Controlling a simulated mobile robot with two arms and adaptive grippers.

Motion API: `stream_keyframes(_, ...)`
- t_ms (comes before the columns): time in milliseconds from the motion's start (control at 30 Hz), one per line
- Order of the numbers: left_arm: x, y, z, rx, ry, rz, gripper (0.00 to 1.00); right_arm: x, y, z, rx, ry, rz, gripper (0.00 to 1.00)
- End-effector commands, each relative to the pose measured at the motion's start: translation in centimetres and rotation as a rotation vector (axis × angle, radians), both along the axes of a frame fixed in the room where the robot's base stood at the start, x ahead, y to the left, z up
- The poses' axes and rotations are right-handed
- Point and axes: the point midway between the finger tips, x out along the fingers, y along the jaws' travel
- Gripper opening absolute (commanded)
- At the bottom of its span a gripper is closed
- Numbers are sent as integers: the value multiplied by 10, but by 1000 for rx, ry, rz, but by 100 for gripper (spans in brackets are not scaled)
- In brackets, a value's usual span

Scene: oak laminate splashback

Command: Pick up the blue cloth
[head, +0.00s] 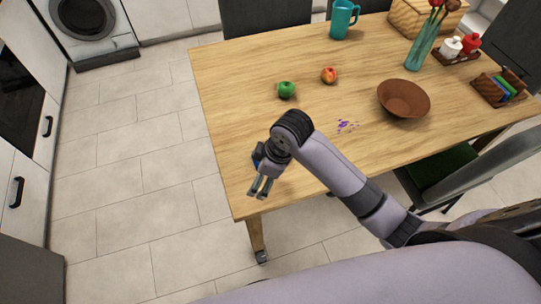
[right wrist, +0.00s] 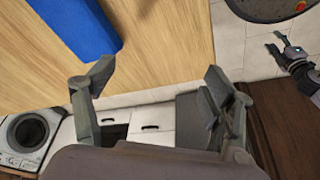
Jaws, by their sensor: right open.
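The blue cloth (right wrist: 75,22) lies on the wooden table (right wrist: 165,40) at the upper left of the right wrist view, cut off by the frame's top edge. My right gripper (head: 262,188) is open over the table's near left corner. In the right wrist view its fingers (right wrist: 158,80) are spread with nothing between them, and the cloth is off to their left. My left gripper (right wrist: 284,45) shows small at the right wrist view's right edge; its jaws are unclear.
On the table are a green apple (head: 287,90), a peach (head: 329,75), a brown bowl (head: 403,98), purple specks (head: 346,125), a teal mug (head: 342,20) and a vase (head: 420,52). A chair (head: 450,172) stands at the right. The left floor is clear.

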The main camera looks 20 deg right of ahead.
Motion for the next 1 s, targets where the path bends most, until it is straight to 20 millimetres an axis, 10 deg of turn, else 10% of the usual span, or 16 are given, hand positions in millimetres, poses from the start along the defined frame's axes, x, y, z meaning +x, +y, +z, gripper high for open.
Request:
stream_keyframes(200, 0, 1, -2, 1, 1, -1, 40, 56, -18, 61, -154, 11, 343, 77)
stream_keyframes(533, 0, 3, -2, 4, 0, -2, 40, 87, -56, 125, -288, 73, 562, 77)
stream_keyframes(1000, 0, 4, 9, 5, 0, -3, 40, 86, -57, 46, -292, 81, 569, 77)
